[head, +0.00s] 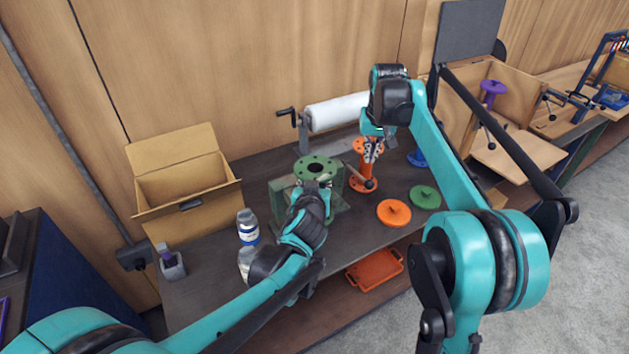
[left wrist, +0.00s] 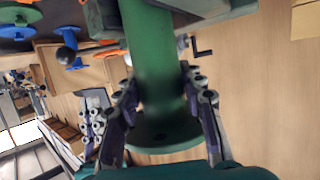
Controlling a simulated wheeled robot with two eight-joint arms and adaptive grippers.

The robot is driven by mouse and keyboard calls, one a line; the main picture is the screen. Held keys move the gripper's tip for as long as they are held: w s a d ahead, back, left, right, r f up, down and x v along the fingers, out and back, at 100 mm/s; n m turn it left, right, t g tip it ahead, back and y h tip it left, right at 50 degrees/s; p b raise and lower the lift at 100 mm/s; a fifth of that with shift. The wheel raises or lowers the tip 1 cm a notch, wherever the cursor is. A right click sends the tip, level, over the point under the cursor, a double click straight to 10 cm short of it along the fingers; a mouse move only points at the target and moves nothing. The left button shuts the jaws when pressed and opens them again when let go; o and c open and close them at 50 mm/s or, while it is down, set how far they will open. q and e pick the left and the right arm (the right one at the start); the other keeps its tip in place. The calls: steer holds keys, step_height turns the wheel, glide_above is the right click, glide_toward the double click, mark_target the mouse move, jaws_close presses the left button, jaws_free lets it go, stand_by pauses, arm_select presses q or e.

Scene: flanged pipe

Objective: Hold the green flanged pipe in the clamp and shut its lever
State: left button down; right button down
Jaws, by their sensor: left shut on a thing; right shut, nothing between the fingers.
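The green flanged pipe (head: 316,167) stands upright at the clamp (head: 284,192) on the bench, its flange on top. My left gripper (head: 320,184) is shut on the pipe just below that flange. In the left wrist view the green pipe (left wrist: 157,60) runs between the fingers (left wrist: 160,103), and grey-green clamp jaws (left wrist: 103,18) lie along its sides. The clamp's lever with a dark ball knob (head: 369,184) sticks out to the right. My right gripper (head: 372,152) is shut and empty above the knob, in front of an orange flanged pipe (head: 361,147). The clamp's lower part is partly hidden.
An orange disc (head: 394,212) and a green disc (head: 425,197) lie at the right. A white roll (head: 335,111) on a stand is behind the clamp. An open cardboard box (head: 185,185) and bottles (head: 247,226) are at the left. An orange tray (head: 375,270) sits lower down.

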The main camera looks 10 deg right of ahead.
arm_select(q)
steer(key=shift+d+r, duration=0.1)
steer(key=shift+d, duration=0.1)
steer(key=c, duration=1.3)
jaws_free()
steer(key=o, duration=0.4)
arm_select(e)
steer(key=shift+s+d, duration=0.1)
steer(key=shift+d, duration=0.1)
arm_select(q)
steer(key=shift+o, duration=0.2)
steer(key=shift+s, duration=0.1)
arm_select(e)
steer(key=shift+a, duration=0.1)
